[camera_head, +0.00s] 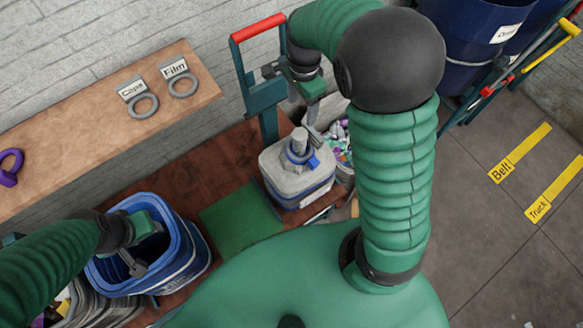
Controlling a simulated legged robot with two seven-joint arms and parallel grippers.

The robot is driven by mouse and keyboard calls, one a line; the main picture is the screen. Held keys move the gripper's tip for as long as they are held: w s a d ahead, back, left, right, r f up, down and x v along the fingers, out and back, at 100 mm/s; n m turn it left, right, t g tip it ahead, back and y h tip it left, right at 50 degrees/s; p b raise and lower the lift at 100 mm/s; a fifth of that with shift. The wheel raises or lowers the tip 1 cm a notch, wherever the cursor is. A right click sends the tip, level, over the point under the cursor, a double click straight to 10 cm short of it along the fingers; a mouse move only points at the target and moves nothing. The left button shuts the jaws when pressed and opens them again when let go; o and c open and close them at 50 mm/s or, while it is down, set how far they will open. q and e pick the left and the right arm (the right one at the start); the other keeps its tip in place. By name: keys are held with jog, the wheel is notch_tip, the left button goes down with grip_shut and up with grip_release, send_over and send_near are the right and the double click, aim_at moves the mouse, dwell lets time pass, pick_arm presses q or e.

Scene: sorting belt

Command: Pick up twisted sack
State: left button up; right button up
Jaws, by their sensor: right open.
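The twisted sack looks to be the whitish-grey bundle (291,186) with a twisted neck and blue bands, upright on the brown surface in the middle of the view. My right gripper (313,128) points down just above and to the right of the sack's neck. It is open, and I see nothing held in it. My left gripper (137,264) hangs over the mouth of a blue tub (185,262) at the lower left. Its jaw opening is too unclear to judge.
A green mat (240,218) lies left of the sack. A teal frame with a red handle (258,28) stands behind. A shelf (70,130) holds tagged rings. Mixed scraps (337,140) lie right of the sack. Blue drums (478,40) stand at upper right; grey floor (500,250) is open.

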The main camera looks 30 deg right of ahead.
aim_at(301, 133)
jog(key=f, duration=0.8)
jog(key=shift+a+f, duration=0.25)
jog(key=shift+a, duration=0.15)
jog(key=f, duration=0.4)
jog(key=s+f, duration=0.1)
jog(key=f, duration=0.1)
jog(key=shift+d, duration=0.4)
jog(key=shift+w+a+f, duration=0.1)
jog(key=shift+f, duration=0.1)
jog(key=shift+w+a, duration=0.1)
jog(key=shift+a, duration=0.1)
jog(key=shift+c, duration=1.2)
jog(key=shift+r+b, duration=0.1)
jog(key=shift+b, duration=0.2)
grip_shut()
jog(key=shift+d, duration=0.1)
